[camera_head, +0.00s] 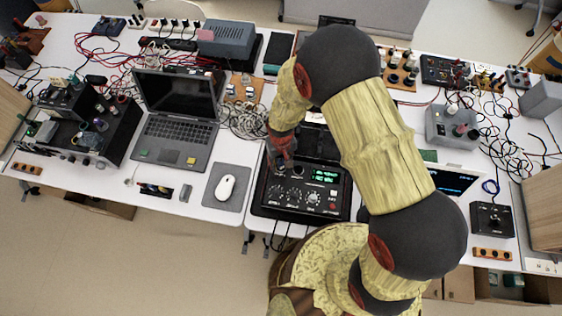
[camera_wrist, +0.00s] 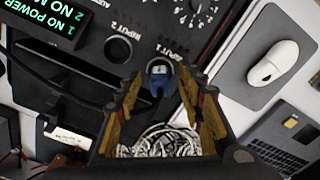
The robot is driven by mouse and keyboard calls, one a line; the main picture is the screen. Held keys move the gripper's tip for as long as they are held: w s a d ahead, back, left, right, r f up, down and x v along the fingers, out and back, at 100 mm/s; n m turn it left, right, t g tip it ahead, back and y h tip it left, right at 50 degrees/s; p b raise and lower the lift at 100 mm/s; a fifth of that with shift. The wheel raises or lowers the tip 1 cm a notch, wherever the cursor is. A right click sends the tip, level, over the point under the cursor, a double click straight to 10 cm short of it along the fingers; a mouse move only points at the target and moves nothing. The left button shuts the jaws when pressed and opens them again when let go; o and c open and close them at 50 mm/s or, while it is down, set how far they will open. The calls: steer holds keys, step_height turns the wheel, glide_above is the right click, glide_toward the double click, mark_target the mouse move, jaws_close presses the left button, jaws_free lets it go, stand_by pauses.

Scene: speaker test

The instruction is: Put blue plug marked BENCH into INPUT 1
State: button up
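A black test box (camera_head: 307,211) with knobs and a green display lies at the front edge of the table, below my gripper (camera_head: 284,160). In the wrist view, a blue plug (camera_wrist: 159,82) stands at the socket beside the INPUT 1 label (camera_wrist: 174,48). Its lower end meets the socket's place, but I cannot tell how deep it sits. I cannot read BENCH on it. The fingers of my gripper (camera_wrist: 161,72) stand on either side of the plug, with a small gap showing at each side. The INPUT 2 socket (camera_wrist: 118,49) is empty.
A white mouse (camera_head: 226,187) on a grey pad (camera_head: 214,201) and an open laptop (camera_head: 176,138) lie left of the box. My arm hides part of the table's middle and right.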

mark_target(281, 161)
step_height(281, 161, up, 12)
steer(key=shift+f, duration=0.25)
stand_by(0.3)
